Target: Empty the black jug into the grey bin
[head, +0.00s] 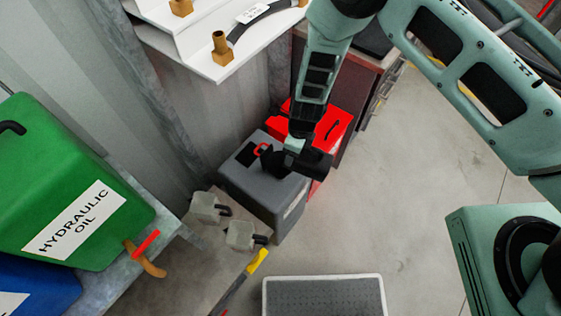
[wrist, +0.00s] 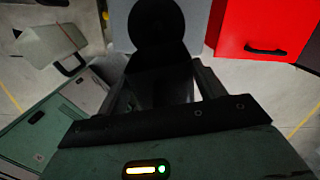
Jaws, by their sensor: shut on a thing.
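The black jug (wrist: 158,75) is between the fingers of my gripper (wrist: 162,88) in the wrist view, its round dark end pointing away from me. In the head view the jug (head: 272,161) is a small dark shape at the left of my gripper (head: 293,161), over the top of the grey bin (head: 262,188). My gripper is shut on the jug. The grey bin has a dark opening in its lid beside the jug and also shows behind the jug in the wrist view (wrist: 121,22). The jug's exact tilt and its contents cannot be seen.
A red bin (head: 328,120) with a black handle stands right behind the grey bin. A green hydraulic oil tank (head: 75,180) is at the left, a white shelf (head: 220,70) above.

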